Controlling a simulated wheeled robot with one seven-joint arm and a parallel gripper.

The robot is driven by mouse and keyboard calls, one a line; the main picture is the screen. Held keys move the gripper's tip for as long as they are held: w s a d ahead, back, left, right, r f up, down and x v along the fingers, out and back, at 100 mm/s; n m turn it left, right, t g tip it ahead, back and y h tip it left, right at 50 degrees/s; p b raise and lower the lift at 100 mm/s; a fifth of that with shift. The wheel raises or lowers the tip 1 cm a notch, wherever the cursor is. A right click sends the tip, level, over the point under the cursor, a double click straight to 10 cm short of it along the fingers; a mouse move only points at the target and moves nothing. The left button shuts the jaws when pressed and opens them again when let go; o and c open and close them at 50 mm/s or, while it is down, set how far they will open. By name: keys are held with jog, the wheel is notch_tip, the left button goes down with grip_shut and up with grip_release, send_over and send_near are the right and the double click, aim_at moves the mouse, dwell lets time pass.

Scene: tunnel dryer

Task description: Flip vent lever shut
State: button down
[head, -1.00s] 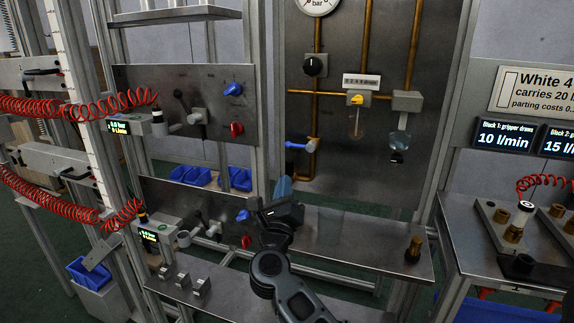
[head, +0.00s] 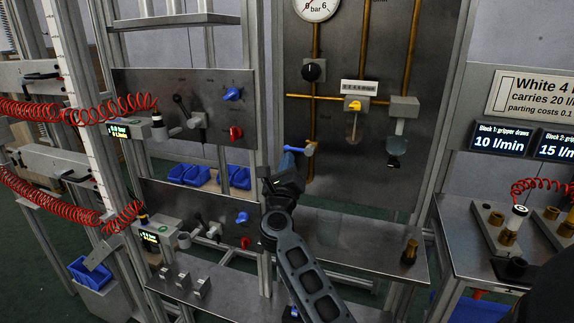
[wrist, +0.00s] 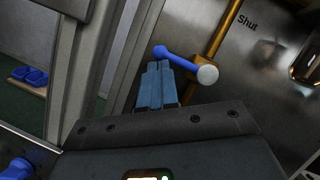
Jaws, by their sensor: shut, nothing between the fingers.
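The vent lever (head: 293,149) has a blue handle and a pale round hub. It sits on a copper pipe on the grey panel, its handle pointing left of the hub. In the wrist view the blue handle (wrist: 180,61) runs from upper left down to the pale hub, left of the printed word "Shut". My gripper (head: 288,160) is shut and empty, with its blue fingers just below the lever. In the wrist view the fingertips (wrist: 158,66) overlap the lower edge of the handle; I cannot tell whether they touch it.
A black knob (head: 314,70), a yellow valve (head: 354,105) and a pressure gauge (head: 317,8) are on the same panel. A metal frame post stands close to the left of my gripper. A steel shelf (head: 350,245) lies below, with a brass fitting (head: 410,252) at its right end.

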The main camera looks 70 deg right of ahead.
aim_at(288, 147)
jog(key=shift+w+r+m+g+h+b, duration=0.2)
jog(key=shift+m+g+b, duration=0.15)
jog(key=shift+m+b, duration=0.5)
jog(key=shift+w+r+m+g+h+b, duration=0.1)
jog(key=shift+r+m+g+h+b, duration=0.2)
jog(key=shift+m+b, duration=0.5)
jog(key=r+m+g+b, duration=0.1)
jog(key=m+g+b, duration=0.1)
jog(key=m+b, duration=0.2)
jog(key=r+m+g+b, duration=0.1)
jog(key=m+g+b, duration=0.1)
jog(key=m+b, duration=0.2)
jog(key=r+m+g+b, duration=0.1)
jog(key=m+g+b, duration=0.1)
jog(key=m+b, duration=0.3)
jog(key=shift+s+r+g+b, duration=0.15)
jog(key=shift+s+g+b, duration=0.2)
jog(key=shift+b, duration=0.25)
jog(key=r+m+g+b, duration=0.1)
jog(key=m+b, duration=0.1)
jog(key=s+m+g+b, duration=0.1)
jog(key=m+b, duration=0.1)
jog(key=r+m+y+b, duration=0.1)
jog(key=m+b, duration=0.1)
jog(key=b, duration=0.1)
jog(key=shift+s+d+r+m+g, duration=0.1)
jog(key=shift+s+r+m+g, duration=0.2)
jog(key=shift+m+g, duration=0.1)
